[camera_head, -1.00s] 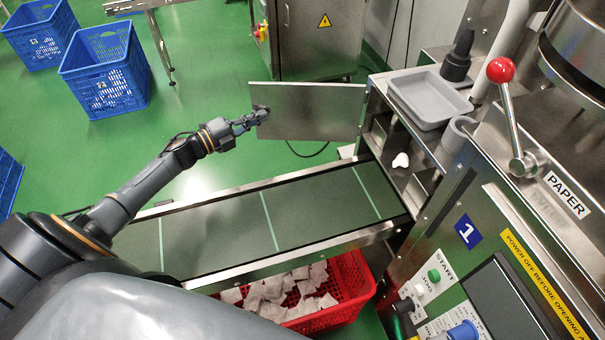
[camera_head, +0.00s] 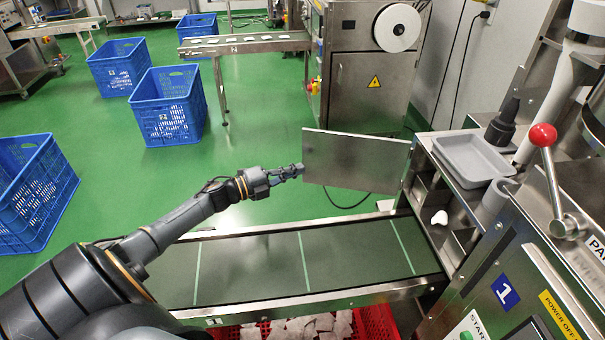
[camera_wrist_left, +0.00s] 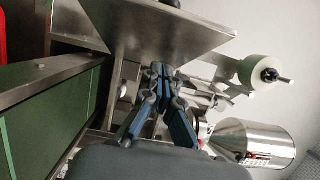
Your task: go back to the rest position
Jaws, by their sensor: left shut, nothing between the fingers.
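My left gripper (camera_head: 297,170) is shut and empty at the end of my outstretched left arm. In the head view its tips are by the left edge of an open steel door panel (camera_head: 355,170), above the far side of the conveyor; I cannot tell whether they touch it. The left wrist view shows the shut fingers (camera_wrist_left: 163,75) in front of the steel panel (camera_wrist_left: 150,30). My right gripper is in no view.
The green conveyor (camera_head: 260,265) runs below my left arm, with a red crate (camera_head: 375,322) of teabags in front. A machine with a grey tray (camera_head: 472,158) and red-knobbed lever (camera_head: 543,136) stands right. Blue crates (camera_head: 168,105) stand on open green floor at left.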

